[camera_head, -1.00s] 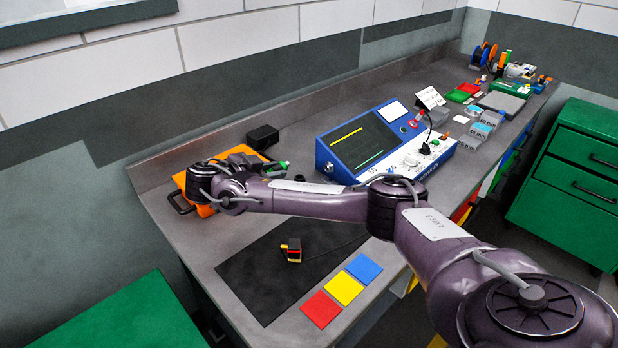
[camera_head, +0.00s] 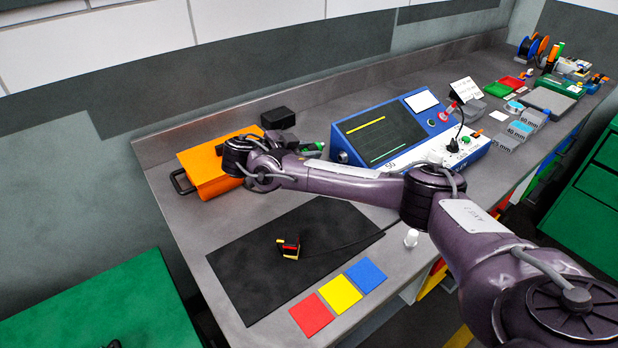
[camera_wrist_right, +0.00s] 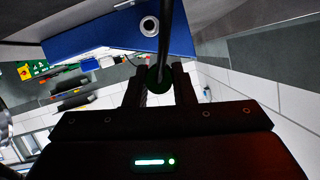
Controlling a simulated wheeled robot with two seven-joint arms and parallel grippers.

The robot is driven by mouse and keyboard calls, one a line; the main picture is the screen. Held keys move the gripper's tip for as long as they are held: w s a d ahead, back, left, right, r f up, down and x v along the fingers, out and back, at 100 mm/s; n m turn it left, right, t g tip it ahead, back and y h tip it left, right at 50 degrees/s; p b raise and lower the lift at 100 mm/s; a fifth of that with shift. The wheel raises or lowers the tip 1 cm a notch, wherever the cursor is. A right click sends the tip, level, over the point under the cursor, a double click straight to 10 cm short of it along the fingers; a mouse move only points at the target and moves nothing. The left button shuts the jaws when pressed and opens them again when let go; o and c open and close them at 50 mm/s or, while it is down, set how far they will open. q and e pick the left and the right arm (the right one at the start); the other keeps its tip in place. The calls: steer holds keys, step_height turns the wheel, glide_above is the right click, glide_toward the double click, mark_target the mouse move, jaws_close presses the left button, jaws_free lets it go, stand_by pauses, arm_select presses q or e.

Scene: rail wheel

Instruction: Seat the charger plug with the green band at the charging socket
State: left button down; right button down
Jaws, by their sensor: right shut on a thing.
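My right gripper (camera_head: 304,149) is shut on the charger plug (camera_head: 313,149), whose green band shows just left of the blue instrument. In the right wrist view the plug's dark green round body (camera_wrist_right: 158,80) sits between the fingers, and a dark cable or stem rises from it. The charging socket (camera_wrist_right: 148,26) is a pale ring with a dark centre on the instrument's blue side. It also shows beside the plug in the head view (camera_head: 343,157). The plug appears apart from the socket; the gap is hard to judge. My left gripper is not recognisable in either view.
The blue instrument (camera_head: 385,140) stands on the grey bench. An orange case (camera_head: 200,172) and a black box (camera_head: 278,117) stand near the gripper. A black-yellow-red piece (camera_head: 289,247) lies on the black mat (camera_head: 240,272). A white cylinder (camera_head: 411,238) stands before the instrument.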

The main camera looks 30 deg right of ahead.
steer(key=f+b, duration=0.3)
steer(key=f, duration=0.1)
steer(key=f+b, duration=0.2)
steer(key=f, duration=0.1)
steer(key=shift+d+b, duration=0.25)
steer(key=shift+b, duration=0.1)
steer(key=shift+f, duration=0.1)
steer(key=shift+a, duration=0.1)
steer(key=shift+f, duration=0.1)
steer(key=shift+w+d+b, duration=0.15)
steer(key=shift+d+b, duration=0.05)
steer(key=shift+d, duration=1.05)
steer(key=shift+w+d+b, duration=0.1)
steer(key=shift+d+b, duration=0.1)
steer(key=shift+d, duration=1.05)
steer(key=shift+d+b, duration=0.35)
steer(key=shift+d, duration=0.65)
